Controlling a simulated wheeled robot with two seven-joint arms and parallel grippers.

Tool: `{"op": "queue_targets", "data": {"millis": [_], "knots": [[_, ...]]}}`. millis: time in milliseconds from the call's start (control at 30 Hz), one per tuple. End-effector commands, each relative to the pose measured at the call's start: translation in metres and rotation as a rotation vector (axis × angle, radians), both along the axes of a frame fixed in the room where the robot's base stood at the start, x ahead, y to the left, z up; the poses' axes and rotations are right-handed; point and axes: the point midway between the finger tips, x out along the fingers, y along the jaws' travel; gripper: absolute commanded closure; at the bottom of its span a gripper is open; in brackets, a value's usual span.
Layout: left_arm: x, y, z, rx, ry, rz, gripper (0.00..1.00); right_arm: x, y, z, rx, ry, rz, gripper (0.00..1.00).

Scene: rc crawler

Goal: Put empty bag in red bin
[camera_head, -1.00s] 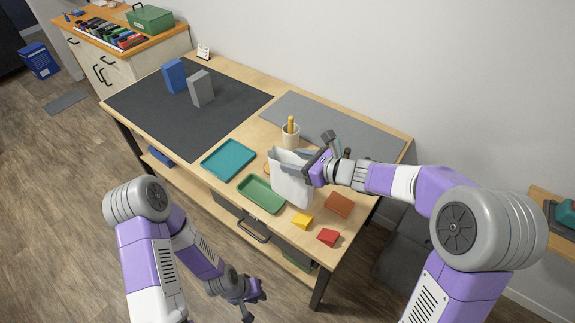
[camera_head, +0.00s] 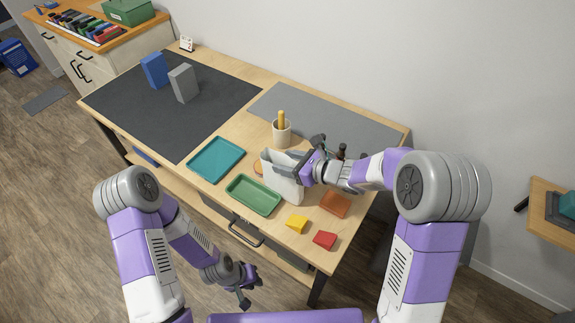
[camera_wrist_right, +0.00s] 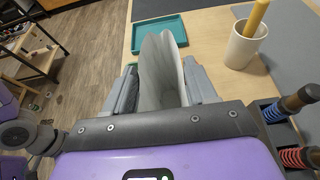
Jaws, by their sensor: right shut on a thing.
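My right gripper (camera_head: 308,168) is shut on a pale, upright bag (camera_head: 284,182) at the right part of the workbench. The bag is beside the green tray (camera_head: 253,195); I cannot tell whether its bottom touches the bench. In the right wrist view, the bag (camera_wrist_right: 160,70) stands between both fingers with its top edges parted. A small red piece (camera_head: 324,240) lies at the bench's front right corner; it is too small to tell whether it is a bin. My left gripper (camera_head: 246,285) is open and empty, low in front of the bench.
A teal tray (camera_head: 215,160), a cup (camera_head: 282,134) with a yellow stick, a yellow piece (camera_head: 297,224) and an orange piece (camera_head: 335,204) surround the bag. Blue (camera_head: 154,70) and grey (camera_head: 184,83) boxes stand on the dark mat (camera_head: 150,115). A blue bin (camera_head: 16,58) is on the floor far left.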

Motion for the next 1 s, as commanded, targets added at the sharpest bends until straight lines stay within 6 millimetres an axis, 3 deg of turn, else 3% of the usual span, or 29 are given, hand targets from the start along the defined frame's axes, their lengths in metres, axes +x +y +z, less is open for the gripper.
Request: {"op": "queue_targets", "data": {"millis": [67,433,467,600,1000], "knots": [[0.0001,0.0001,-0.0033,0.0,0.0,0.0,0.79,0.0,-0.0002,-0.0105,0.001,0.001,-0.001,0.93],[0.0001,-0.0001,-0.0073,0.0,0.0,0.0,0.79,0.0001,0.0,-0.0126,0.001,-0.002,-0.001,0.93],[0.0,0.0,-0.0067,0.0,0.0,0.0,0.79,0.0001,0.0,-0.0121,0.001,-0.001,0.0,0.41],[0.0001,0.0,-0.0058,0.0,0.0,0.0,0.79,0.0,0.0001,-0.0113,0.001,-0.001,0.0,0.19],[0.0001,0.0,-0.0002,0.0,0.0,0.0,0.79,0.0,0.0001,-0.0075,0.0,0.0,0.0,0.18]]}}
